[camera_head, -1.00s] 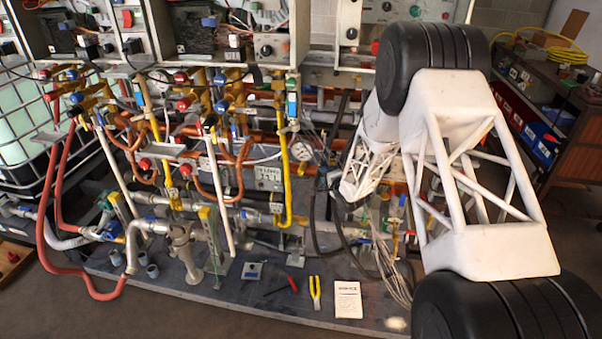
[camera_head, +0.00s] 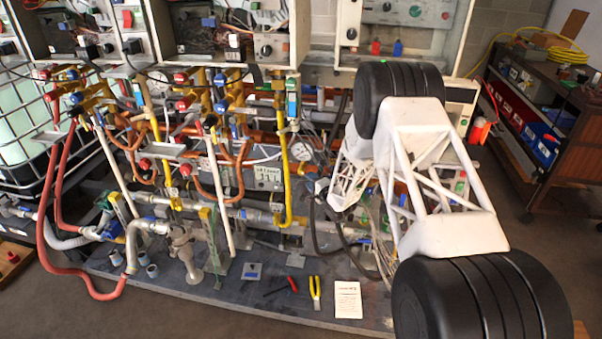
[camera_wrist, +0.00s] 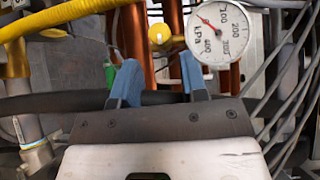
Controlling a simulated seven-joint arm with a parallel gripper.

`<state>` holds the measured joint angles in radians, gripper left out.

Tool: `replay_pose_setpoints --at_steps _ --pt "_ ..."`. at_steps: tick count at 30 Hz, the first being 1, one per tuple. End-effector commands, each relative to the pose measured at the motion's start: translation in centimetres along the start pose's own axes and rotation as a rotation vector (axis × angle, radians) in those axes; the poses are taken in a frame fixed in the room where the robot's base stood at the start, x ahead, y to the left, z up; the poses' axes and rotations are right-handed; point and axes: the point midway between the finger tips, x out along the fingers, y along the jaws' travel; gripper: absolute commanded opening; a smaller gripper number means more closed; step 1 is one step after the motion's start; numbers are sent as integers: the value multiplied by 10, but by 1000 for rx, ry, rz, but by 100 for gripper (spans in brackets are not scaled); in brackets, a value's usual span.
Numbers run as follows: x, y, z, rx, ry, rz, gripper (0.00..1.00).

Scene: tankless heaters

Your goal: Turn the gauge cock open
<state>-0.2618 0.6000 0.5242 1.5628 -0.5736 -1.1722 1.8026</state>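A round white pressure gauge (camera_wrist: 221,35) marked in kPa is at the upper right of the wrist view. It also shows in the head view (camera_head: 300,148), among the pipes. A round yellow knob (camera_wrist: 159,36) sits just left of the gauge, in front of copper pipes; it may be the gauge cock, but I cannot tell for sure. My gripper (camera_wrist: 158,78) is open, with two blue fingers apart and nothing between them. In the wrist view the knob appears above the gap between the fingertips, with no visible contact. The gauge lies beyond the right finger.
A yellow hose or pipe (camera_wrist: 65,15) crosses the upper left of the wrist view. Grey cables (camera_wrist: 290,90) hang at its right, close to my gripper. A dark horizontal pipe (camera_wrist: 60,103) runs behind the fingers. Pliers (camera_head: 315,292) and a paper card (camera_head: 347,299) lie on the base plate.

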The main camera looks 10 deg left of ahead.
Motion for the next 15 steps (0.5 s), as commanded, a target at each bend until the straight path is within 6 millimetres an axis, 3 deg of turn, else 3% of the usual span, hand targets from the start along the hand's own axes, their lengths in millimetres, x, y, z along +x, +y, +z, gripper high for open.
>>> replay_pose_setpoints --at_steps 15 --pt "48 0 0 -1 0 0 40"
